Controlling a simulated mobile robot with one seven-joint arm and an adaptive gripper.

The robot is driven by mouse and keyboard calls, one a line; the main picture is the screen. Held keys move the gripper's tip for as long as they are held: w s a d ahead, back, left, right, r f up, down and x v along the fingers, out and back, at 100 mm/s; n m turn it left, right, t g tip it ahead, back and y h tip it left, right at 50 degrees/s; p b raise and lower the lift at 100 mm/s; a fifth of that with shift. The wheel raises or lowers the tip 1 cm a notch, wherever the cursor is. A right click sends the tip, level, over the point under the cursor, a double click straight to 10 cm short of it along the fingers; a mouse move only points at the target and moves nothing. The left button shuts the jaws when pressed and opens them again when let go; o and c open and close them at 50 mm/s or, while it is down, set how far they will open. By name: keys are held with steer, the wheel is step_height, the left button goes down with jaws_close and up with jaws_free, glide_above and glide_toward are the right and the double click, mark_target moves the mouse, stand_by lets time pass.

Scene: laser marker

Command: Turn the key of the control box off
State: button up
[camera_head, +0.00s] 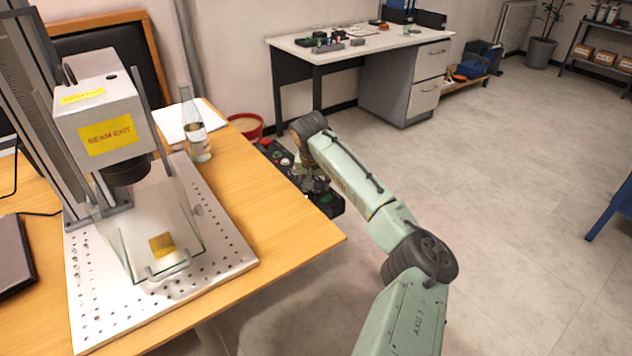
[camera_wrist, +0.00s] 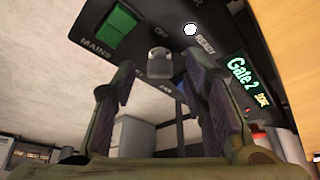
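The black control box (camera_head: 270,152) is at the edge of the wooden table in the head view, partly hidden by my arm. In the wrist view its panel (camera_wrist: 212,22) fills the top. The grey metal key (camera_wrist: 159,61) stands out from the panel, with an "OFF" label close to its upper left. My gripper (camera_wrist: 158,76) is open, with one finger on each side of the key and visible gaps between. In the head view my gripper (camera_head: 316,184) is over the near part of the box, and the key cannot be made out.
The panel has a green MAINS switch (camera_wrist: 114,32), a white lit lamp (camera_wrist: 190,29) and a "Gate 2" display (camera_wrist: 242,78). A flask (camera_head: 197,135) and the laser marker (camera_head: 105,120) stand on the table. A red bowl (camera_head: 246,125) is behind the box.

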steer(key=shift+c, duration=0.4)
jaws_close()
